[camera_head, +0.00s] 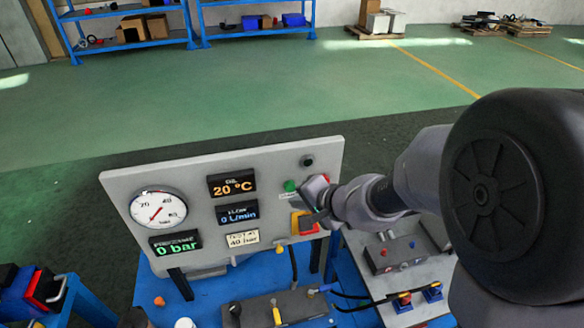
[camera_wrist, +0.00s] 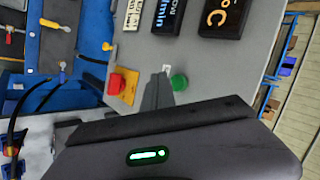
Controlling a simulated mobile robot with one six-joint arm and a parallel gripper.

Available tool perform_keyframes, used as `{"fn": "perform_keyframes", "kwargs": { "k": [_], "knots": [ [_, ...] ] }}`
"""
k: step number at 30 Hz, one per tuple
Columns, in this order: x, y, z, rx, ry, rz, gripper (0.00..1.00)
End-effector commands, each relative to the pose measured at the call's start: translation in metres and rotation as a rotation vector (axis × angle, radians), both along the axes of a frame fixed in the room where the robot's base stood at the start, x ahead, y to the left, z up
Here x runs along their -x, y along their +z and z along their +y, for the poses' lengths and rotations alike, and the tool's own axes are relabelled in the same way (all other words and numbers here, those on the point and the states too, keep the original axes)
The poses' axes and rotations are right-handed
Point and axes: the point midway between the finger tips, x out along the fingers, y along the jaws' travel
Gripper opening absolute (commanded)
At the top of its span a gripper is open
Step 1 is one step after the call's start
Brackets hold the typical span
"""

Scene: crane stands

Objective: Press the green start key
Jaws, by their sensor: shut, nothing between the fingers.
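The green start key (camera_head: 289,186) is a round button on the right part of a grey upright panel (camera_head: 200,171). It also shows in the wrist view (camera_wrist: 180,82), just right of my fingertips. My gripper (camera_head: 303,201) is shut and empty, in front of the panel beside the green key. In the wrist view my closed fingers (camera_wrist: 158,78) form a dark wedge whose tip lies close to the key and a small white label. I cannot tell how far the tip is from the panel face. The key itself is not covered in either view.
A red button on a yellow plate (camera_wrist: 116,84) sits near my fingers. The panel carries a gauge (camera_head: 158,208) and displays, including a temperature display (camera_head: 232,184). Open green floor lies behind.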

Motion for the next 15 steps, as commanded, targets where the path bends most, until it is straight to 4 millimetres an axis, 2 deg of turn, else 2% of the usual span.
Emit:
{"fn": "perform_keyframes", "kwargs": {
  "k": [6,15],
  "knots": [
    [-0.0128,-0.0008,0.0037,0.0,0.0,0.0,0.0],
    [-0.0137,-0.0006,0.004,-0.001,-0.001,0.0,0.0]
  ]
}}
